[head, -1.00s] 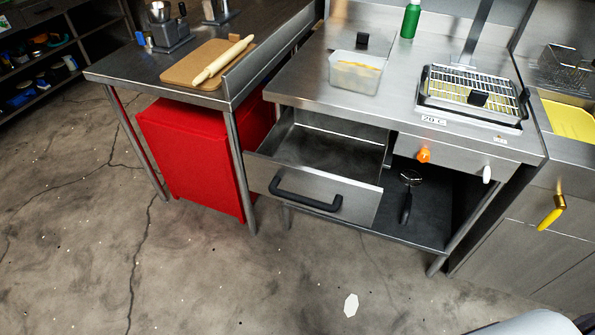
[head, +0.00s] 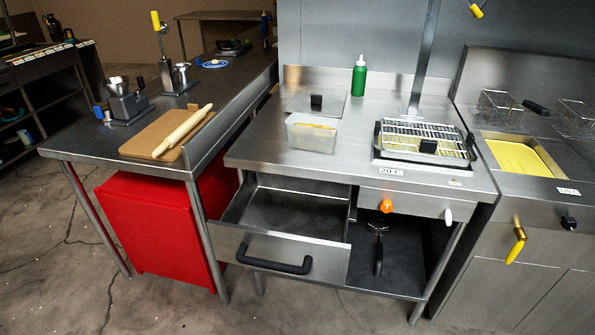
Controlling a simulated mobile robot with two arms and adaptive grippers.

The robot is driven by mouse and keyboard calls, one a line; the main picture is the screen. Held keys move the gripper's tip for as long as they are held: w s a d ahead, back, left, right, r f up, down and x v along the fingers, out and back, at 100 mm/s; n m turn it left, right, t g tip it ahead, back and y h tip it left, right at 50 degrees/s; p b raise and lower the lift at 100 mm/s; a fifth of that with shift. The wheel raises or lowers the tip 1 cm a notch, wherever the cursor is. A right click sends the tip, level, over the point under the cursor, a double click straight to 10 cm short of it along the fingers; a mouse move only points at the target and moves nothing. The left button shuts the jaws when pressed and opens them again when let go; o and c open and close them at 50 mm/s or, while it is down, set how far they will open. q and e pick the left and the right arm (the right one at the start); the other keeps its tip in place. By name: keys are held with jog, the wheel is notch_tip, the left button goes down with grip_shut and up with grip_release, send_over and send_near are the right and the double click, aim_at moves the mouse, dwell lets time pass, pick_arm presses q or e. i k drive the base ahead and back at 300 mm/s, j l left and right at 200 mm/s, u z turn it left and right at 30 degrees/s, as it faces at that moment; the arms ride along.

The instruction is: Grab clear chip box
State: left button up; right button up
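The clear chip box (head: 312,138) is a translucent open container with yellow-orange chips inside. It stands upright on the steel counter (head: 262,150), near its front edge and above the open drawer. A flat clear lid with a black handle (head: 316,102) lies just behind it. Neither of my grippers shows in the head view, so nothing is seen touching the box.
The open drawer (head: 278,250) juts out below the box and looks empty. A griddle grate (head: 425,140) sits right of the box, and a green bottle (head: 358,78) stands behind. A rolling pin (head: 183,130) lies on a board to the left. A fryer (head: 520,158) is at right.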

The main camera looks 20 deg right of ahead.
aim_at(307, 132)
jog(key=i+j+z, duration=0.1)
jog(key=z, duration=0.25)
jog(key=i+j+z, duration=0.1)
jog(key=z, duration=0.3)
